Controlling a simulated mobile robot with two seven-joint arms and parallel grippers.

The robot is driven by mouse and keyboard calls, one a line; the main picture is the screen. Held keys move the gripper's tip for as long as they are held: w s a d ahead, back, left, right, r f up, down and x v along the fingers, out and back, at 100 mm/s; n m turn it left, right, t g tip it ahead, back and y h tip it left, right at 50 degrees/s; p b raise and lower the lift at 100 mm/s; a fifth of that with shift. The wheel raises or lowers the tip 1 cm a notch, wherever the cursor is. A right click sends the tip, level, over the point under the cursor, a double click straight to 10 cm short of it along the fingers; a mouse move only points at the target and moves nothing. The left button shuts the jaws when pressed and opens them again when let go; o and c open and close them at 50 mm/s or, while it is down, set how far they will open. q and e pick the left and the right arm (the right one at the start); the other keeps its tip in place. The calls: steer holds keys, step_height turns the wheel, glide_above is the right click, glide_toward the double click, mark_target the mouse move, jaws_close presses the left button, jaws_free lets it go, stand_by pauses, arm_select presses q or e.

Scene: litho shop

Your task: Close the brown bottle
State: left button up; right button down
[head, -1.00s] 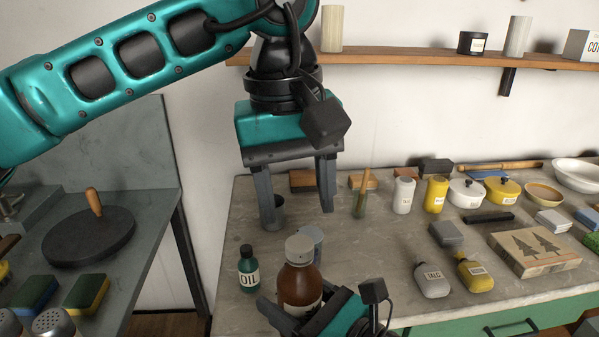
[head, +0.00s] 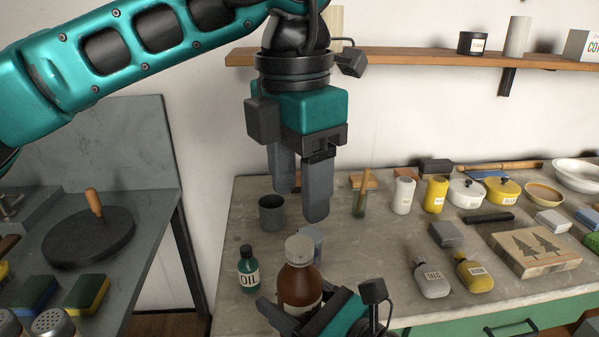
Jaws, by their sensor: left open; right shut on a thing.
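The brown bottle (head: 299,285) stands upright at the bottom middle of the head view, with a grey cap (head: 299,249) sitting on its neck. I cannot tell how tightly the cap sits. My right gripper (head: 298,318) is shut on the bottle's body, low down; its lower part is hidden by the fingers. My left gripper (head: 301,205) is open and empty, pointing down above and a little behind the bottle. Its fingertips are apart from the cap.
A green oil bottle (head: 249,268) stands just left of the brown bottle. A grey cup (head: 272,212) and a blue-grey container (head: 312,241) stand behind it. Several jars, bottles and a tree-printed box (head: 534,250) fill the worktop (head: 375,262) to the right.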

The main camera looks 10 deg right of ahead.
mark_target(299, 243)
arm_select(q)
steer(key=n, duration=0.6)
steer(key=shift+r, duration=0.25)
steer(key=n, duration=0.6)
steer(key=shift+r+n, duration=0.2)
steer(key=shift+n, duration=0.1)
steer(key=shift+f, duration=0.15)
steer(key=shift+f, duration=3.9)
steer(key=shift+c, duration=0.4)
